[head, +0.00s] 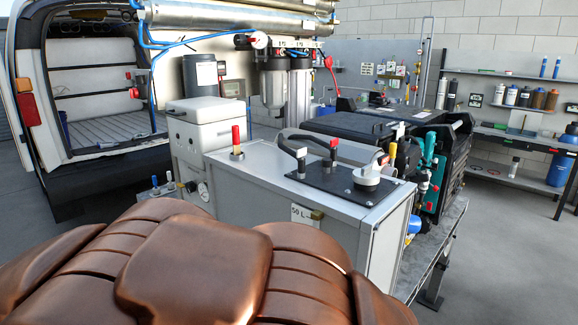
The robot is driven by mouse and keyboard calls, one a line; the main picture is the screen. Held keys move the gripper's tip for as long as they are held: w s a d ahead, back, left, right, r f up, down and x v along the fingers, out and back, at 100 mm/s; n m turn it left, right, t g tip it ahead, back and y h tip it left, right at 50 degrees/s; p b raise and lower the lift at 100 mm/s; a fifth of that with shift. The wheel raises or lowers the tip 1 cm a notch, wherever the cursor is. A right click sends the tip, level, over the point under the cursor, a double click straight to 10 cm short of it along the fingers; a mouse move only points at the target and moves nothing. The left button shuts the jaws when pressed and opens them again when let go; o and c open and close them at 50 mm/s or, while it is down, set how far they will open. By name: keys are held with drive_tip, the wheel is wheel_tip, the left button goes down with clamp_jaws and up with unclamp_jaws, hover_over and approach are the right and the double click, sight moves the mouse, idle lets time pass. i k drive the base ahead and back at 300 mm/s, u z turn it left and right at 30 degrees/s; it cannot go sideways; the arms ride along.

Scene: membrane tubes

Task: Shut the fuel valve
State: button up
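A grey metal tank (262,208) labelled "50 L" stands in the middle of the head view. A small valve with an upright red handle (236,135) is on its top at the left. A second red-handled fitting (333,147) sits on the black top plate (318,179), at the end of a black hose. I cannot tell which of these is the fuel valve, or whether any is open or shut. My gripper is not in view.
Black cases (345,125) are behind right. An open van (95,95) is at left, shelves (510,125) at right. Free floor (490,255) lies at right.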

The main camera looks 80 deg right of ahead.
sight(429, 205)
drive_tip(key=u, duration=0.2)
drive_tip(key=k, duration=2.1)
drive_tip(key=z, duration=2.45)
